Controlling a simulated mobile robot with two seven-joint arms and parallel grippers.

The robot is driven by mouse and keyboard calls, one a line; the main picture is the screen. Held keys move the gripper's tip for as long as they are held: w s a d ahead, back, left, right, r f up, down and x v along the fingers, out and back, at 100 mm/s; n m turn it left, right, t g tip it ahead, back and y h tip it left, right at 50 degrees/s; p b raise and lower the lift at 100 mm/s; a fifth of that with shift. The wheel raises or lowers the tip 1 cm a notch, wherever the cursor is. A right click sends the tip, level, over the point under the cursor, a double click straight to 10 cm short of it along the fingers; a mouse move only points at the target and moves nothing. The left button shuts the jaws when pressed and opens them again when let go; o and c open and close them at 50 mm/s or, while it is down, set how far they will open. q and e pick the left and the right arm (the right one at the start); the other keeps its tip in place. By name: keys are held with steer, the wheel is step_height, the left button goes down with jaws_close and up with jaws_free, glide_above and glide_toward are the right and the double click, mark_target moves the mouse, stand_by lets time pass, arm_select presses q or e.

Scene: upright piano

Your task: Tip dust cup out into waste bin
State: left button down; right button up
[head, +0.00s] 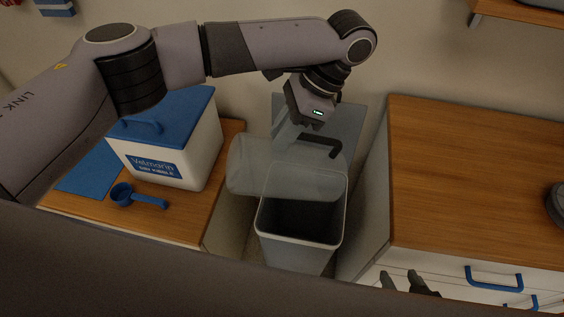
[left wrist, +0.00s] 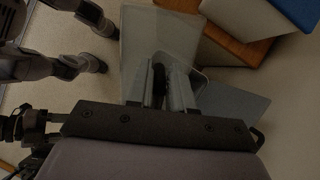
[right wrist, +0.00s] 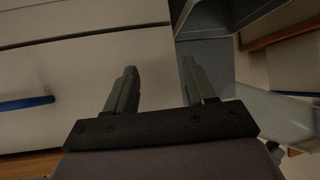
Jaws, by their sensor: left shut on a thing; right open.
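The dust cup (head: 265,168) is a clear, see-through vessel lying nearly on its side above the waste bin. It also shows in the left wrist view (left wrist: 150,32) and at the right of the right wrist view (right wrist: 272,108). I cannot make out any dust in it. The waste bin (head: 293,248) is grey, upright and open at the top, with a dark inside. My left gripper (head: 298,135) is shut on the dust cup above the bin; its fingers also show in the left wrist view (left wrist: 160,80). My right gripper (right wrist: 158,82) is open and empty, low beside the right cabinet.
A wooden-topped cabinet (head: 470,180) with blue-handled drawers stands right of the bin. On the lower left wooden surface (head: 165,218) are a white box with a blue lid (head: 185,160) and a blue scoop (head: 135,196). The bin stands between these units.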

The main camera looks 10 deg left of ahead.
stand_by(0.4)
arm_select(q)
steer(key=shift+r, duration=0.6)
steer(key=shift+f, duration=0.6)
stand_by(0.4)
